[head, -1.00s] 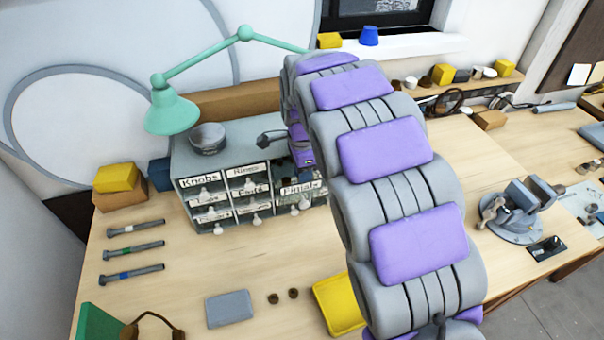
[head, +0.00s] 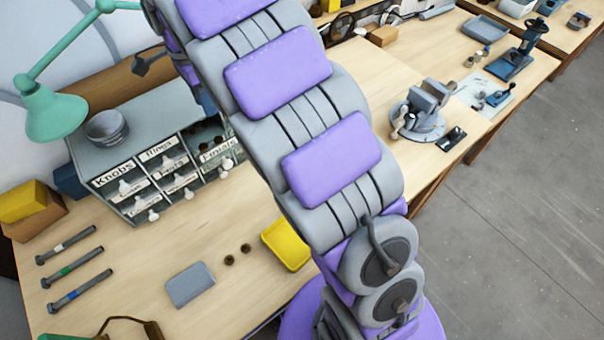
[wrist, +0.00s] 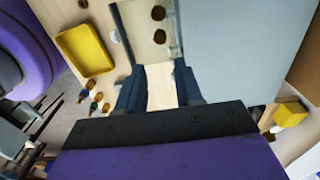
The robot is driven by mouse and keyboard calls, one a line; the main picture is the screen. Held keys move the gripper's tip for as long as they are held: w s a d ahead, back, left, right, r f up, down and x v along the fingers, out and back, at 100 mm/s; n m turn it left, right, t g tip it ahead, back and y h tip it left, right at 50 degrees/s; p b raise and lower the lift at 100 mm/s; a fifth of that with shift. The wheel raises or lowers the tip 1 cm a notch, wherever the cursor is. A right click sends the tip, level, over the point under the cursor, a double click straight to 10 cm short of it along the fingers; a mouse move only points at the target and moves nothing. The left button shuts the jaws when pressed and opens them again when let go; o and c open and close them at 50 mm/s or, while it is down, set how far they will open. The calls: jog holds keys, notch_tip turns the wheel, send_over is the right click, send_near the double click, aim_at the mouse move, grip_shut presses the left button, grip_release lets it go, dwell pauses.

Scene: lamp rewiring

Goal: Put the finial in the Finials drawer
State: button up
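The Finials drawer (head: 217,153) is at the right of the grey cabinet's front and appears pulled out. Two small dark brown round pieces, probably finials, lie inside it; in the wrist view they show as one piece (wrist: 158,13) and another (wrist: 160,36) in the pale drawer (wrist: 141,22). My gripper (wrist: 160,70) is over or just in front of the drawer, with its two dark blue fingers apart. Only a pale surface shows between them. In the head view my arm hides most of the gripper. Two similar brown pieces (head: 229,260) lie on the table.
The grey cabinet (head: 130,120) carries a round tin (head: 106,126). A yellow tray (head: 287,246) and a grey block (head: 190,285) lie in front. A green lamp (head: 55,112) hangs at the left. A vise (head: 420,108) stands at the right. Bare table lies before the cabinet.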

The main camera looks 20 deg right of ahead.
jog(key=s+d+r+n, duration=0.1)
jog(key=s+d+n, duration=0.2)
jog(key=s+d, duration=0.55)
jog(key=s+d+f+n, duration=0.2)
jog(key=s+n, duration=0.2)
jog(key=s, duration=0.5)
jog(key=s+d+f+n+g, duration=0.1)
jog(key=s+d+f+n, duration=0.1)
jog(key=s, duration=0.7)
jog(key=s+d+f+n, duration=0.2)
jog(key=s+n, duration=0.3)
jog(key=s, duration=0.5)
jog(key=shift+d+f+n+g, duration=0.3)
jog(key=shift+d+f+g, duration=0.1)
jog(key=shift+f, duration=0.15)
